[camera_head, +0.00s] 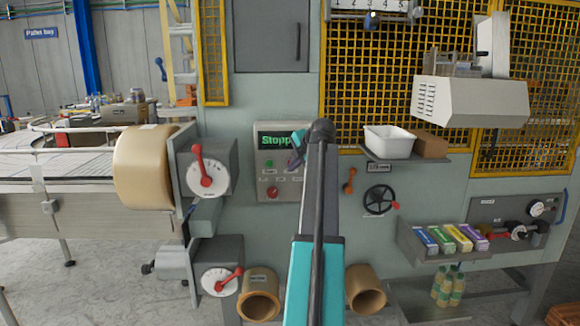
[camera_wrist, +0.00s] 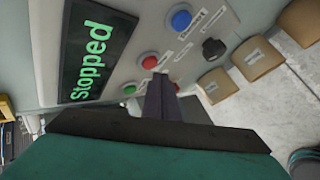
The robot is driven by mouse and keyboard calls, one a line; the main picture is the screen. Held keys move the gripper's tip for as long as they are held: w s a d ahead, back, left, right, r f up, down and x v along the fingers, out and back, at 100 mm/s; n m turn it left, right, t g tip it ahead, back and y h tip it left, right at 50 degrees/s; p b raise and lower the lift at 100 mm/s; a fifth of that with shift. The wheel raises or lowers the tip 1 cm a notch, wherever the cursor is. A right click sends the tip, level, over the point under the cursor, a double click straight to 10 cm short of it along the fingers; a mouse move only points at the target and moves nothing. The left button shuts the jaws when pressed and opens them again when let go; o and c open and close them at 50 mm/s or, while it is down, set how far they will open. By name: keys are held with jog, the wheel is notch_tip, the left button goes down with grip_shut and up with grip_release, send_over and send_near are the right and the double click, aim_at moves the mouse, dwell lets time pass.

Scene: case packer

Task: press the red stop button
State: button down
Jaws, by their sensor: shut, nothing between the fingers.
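A control panel (camera_head: 257,185) carries a green-lettered display (camera_wrist: 92,55) reading "Stopped". In the wrist view, a row beside the display has a green button (camera_wrist: 129,89), a red button (camera_wrist: 149,61) and a blue button (camera_wrist: 181,18). A second red button (camera_wrist: 176,86) shows partly behind my fingers; it is also in the head view (camera_head: 272,192). The labels are too small to read. My gripper (camera_wrist: 160,77) is shut and empty, its tips in front of the panel between the two red buttons. I cannot tell whether it touches the panel.
A black knob (camera_wrist: 214,48) sits on the panel past the second red button. Left of the panel are red-handled dials (camera_head: 207,180); right are a black handwheel (camera_head: 379,201) and a shelf with a white tub (camera_head: 389,142). My arm hides the panel's right side in the head view.

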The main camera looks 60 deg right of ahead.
jog(key=shift+s+a, duration=0.1)
jog(key=s+a, duration=0.1)
jog(key=a, duration=0.1)
jog(key=s+a, duration=0.1)
jog(key=a, duration=0.1)
jog(key=shift+s, duration=0.35)
dwell(0.4)
jog(key=shift+d, duration=0.1)
dwell(0.6)
jog(key=shift+s, duration=0.1)
